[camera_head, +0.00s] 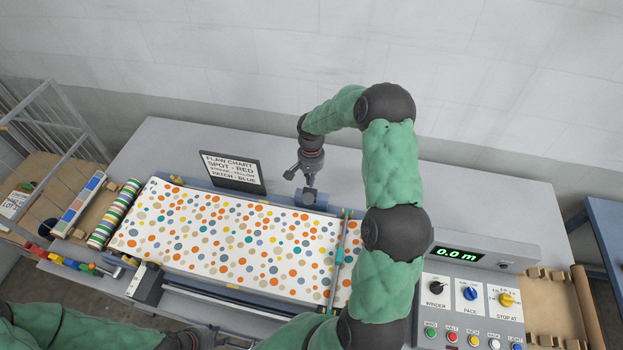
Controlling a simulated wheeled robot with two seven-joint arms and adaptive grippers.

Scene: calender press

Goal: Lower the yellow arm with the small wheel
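I cannot clearly make out a yellow arm with a small wheel. A small yellow piece (177,179) shows at the back left corner of the dotted cloth (215,235), too small to identify. My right gripper (299,181) hangs above the back edge of the cloth, just over a blue-grey block (314,202). Its fingers look spread, and I see nothing between them. Whether it touches the block I cannot tell. The gripper and wrist may hide parts behind them.
A flaw chart sign (233,171) stands left of my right gripper. A teal bar (339,258) crosses the cloth's right end. The control panel (470,290) reads 0.0 m, with knobs and buttons. Rolls of cloth (115,213) lie at left.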

